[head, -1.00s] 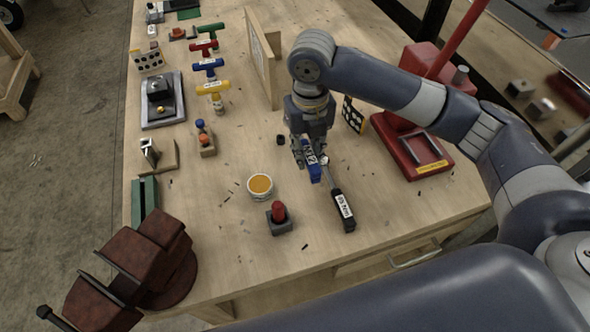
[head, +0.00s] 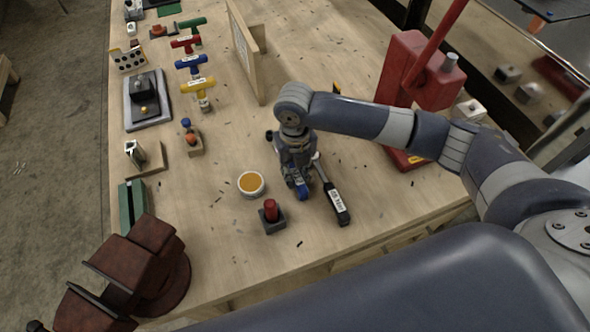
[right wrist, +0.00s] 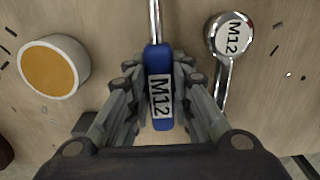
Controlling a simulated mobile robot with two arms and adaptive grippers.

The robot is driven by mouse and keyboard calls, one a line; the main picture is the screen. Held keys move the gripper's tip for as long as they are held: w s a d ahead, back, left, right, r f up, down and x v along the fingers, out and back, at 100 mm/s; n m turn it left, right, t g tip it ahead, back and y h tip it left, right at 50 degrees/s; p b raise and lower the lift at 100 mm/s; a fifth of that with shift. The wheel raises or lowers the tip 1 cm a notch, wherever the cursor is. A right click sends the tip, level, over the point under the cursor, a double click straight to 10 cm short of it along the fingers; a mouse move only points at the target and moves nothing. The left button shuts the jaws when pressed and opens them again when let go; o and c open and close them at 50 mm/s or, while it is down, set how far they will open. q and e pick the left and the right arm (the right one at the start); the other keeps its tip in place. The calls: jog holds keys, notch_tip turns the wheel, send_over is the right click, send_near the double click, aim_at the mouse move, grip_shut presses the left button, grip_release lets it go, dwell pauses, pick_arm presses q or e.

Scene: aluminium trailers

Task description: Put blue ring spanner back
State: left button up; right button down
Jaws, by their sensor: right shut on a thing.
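The blue ring spanner has a blue handle (right wrist: 160,88) with a white M12 label and a bright metal shaft running up out of the right wrist view. In the head view its blue handle (head: 300,188) shows at the tips of my right gripper (head: 296,180). In the right wrist view my right gripper (right wrist: 158,110) is shut on the handle, with fingers on both sides. The spanner's ring end is out of that view and hidden by the gripper in the head view. I cannot tell its height above the bench. My left gripper is not in view.
A black-handled wrench (head: 338,207) with a round M12 head (right wrist: 231,34) lies just right of the gripper. An orange-filled tub (head: 251,184) and a red-knobbed block (head: 271,216) stand left. An upright wooden board (head: 245,52) and red press (head: 425,70) stand farther back.

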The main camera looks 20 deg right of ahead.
jog(key=shift+f, duration=0.15)
jog(key=c, duration=1.4)
grip_release()
notch_tip(320, 180, up, 12)
jog(key=b, duration=0.2)
jog(key=shift+b, duration=0.35)
jog(key=shift+s, duration=0.15)
